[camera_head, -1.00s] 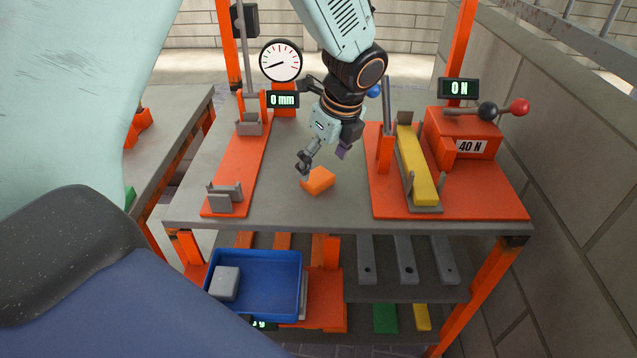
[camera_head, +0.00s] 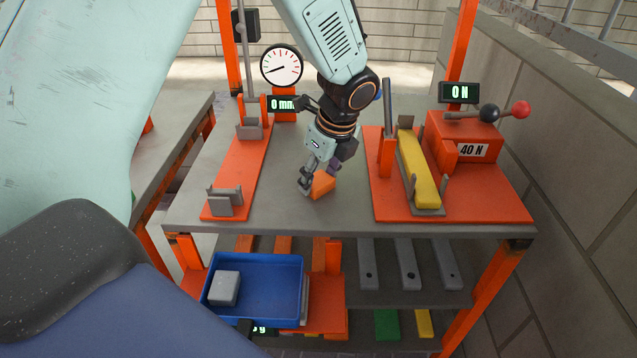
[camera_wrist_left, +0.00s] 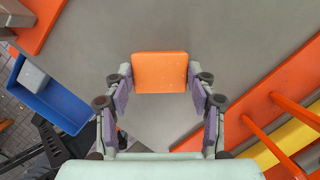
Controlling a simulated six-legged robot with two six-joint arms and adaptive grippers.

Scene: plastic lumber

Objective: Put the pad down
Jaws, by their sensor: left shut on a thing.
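The orange pad (camera_head: 323,186) is a small block at the middle of the grey bench, and it shows in the left wrist view (camera_wrist_left: 160,72) between the fingertips. My left gripper (camera_head: 318,178) comes down from above and is shut on the pad, with a finger on each side of it. The pad looks tilted in the head view. I cannot tell whether its underside touches the bench top (camera_head: 290,205). My right gripper is not in view.
An orange rail with grey supports (camera_head: 240,170) stands to the left, near a dial gauge (camera_head: 281,66). An orange base with a yellow bar (camera_head: 417,170) stands to the right. A blue tray (camera_head: 275,290) with a grey block sits below. Bench around the pad is clear.

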